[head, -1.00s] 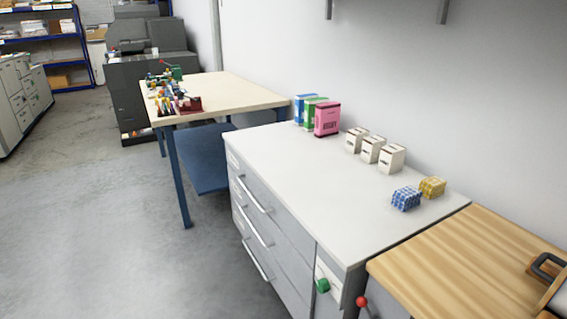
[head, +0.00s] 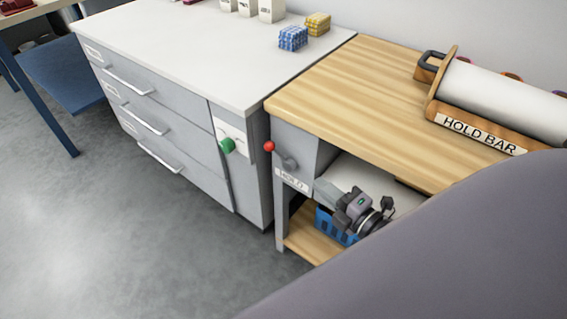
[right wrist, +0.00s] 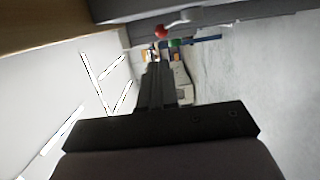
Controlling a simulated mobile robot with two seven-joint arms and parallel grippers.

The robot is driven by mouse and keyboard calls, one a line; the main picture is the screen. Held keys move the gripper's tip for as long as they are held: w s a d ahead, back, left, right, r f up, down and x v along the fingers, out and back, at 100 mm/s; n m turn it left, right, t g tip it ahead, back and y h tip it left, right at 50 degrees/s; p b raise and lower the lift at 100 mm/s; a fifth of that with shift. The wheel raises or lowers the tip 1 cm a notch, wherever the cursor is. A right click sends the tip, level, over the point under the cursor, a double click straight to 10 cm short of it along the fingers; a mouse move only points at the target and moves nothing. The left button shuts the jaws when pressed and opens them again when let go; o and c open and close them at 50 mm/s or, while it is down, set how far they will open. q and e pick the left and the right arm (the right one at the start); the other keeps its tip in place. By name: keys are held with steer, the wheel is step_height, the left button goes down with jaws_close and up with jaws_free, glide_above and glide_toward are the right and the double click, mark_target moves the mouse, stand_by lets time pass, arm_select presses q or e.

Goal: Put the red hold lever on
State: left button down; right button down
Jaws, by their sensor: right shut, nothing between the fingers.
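The red hold lever (head: 269,146) has a round red knob on a grey arm. It sits on the grey end panel under the wooden bench top, above a HOLD label (head: 291,180). Its knob points up and left from the pivot. In the right wrist view the red knob (right wrist: 160,31) shows beyond the fingers. My right gripper (head: 352,203) is below the bench top, right of the lever and apart from it. Its fingers (right wrist: 155,68) are shut and empty. My left gripper is not in view.
A green knob (head: 227,145) is on the neighbouring grey cabinet (head: 165,113). A HOLD BAR roll holder (head: 478,133) stands on the wooden bench top (head: 345,90). A blue crate (head: 333,226) sits on the lower shelf behind my gripper. The floor in front is clear.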

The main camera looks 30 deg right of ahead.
mark_target(273, 146)
steer(key=w+a, duration=0.1)
steer(key=w, duration=0.8)
steer(key=w+a, duration=0.1)
steer(key=w, duration=0.3)
steer(key=shift+w+a, duration=0.2)
steer(key=shift+a, duration=0.15)
steer(key=shift+w, duration=0.15)
steer(key=shift+w+a+f+b, duration=0.15)
steer(key=shift+w+a+b, duration=0.05)
steer(key=shift+w+b, duration=0.3)
steer(key=shift+w+r, duration=0.15)
steer(key=shift+r, duration=0.15)
